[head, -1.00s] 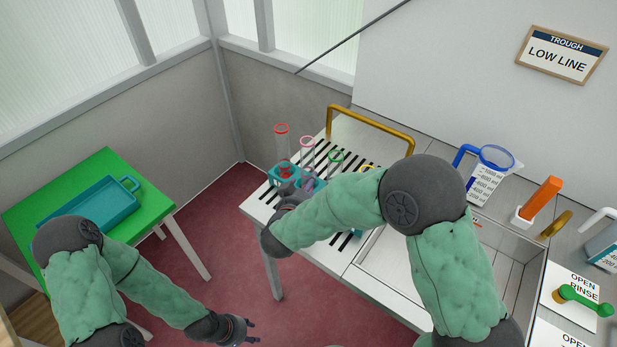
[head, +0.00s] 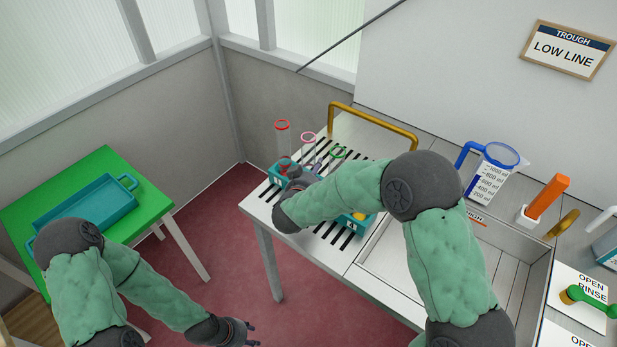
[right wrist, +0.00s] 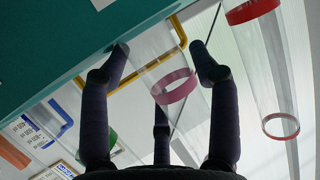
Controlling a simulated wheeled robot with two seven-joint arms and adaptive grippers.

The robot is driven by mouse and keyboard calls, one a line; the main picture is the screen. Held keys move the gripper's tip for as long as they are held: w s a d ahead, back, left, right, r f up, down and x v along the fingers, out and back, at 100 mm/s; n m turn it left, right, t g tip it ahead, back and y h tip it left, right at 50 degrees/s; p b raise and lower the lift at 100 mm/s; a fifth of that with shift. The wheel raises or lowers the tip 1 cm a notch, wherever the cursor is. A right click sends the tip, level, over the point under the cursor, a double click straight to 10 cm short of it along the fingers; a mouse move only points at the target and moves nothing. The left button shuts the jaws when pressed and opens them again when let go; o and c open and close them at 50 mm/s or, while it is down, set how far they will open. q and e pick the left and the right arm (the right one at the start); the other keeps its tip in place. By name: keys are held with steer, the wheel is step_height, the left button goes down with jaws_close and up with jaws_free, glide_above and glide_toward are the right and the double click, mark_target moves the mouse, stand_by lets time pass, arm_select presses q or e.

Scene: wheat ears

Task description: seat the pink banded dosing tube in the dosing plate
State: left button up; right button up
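The pink banded dosing tube (head: 308,138) is clear and stands upright among other tubes in a teal rack (head: 273,176) on the slotted white bench. In the right wrist view its pink band (right wrist: 175,86) shows between my fingers. My right gripper (head: 312,177) is at the tube, with its dark fingers (right wrist: 160,58) spread around it. They look apart from the glass, though contact on the left side is hard to judge. My left gripper (head: 250,334) is empty and far from the tubes, at the bottom of the head view. I cannot make out which part is the dosing plate.
A red-ringed tube (head: 282,126) stands left of the pink one, and a green-ringed tube (head: 338,153) right of it. A brass rail (head: 372,124) runs behind. A blue-rimmed jug (head: 492,178) stands at the right. A teal tray (head: 92,213) lies on the green table.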

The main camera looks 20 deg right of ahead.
mark_target(310, 149)
steer(key=c, duration=0.7)
step_height(310, 149, up, 10)
steer(key=p, duration=0.3)
steer(key=shift+p, duration=0.35)
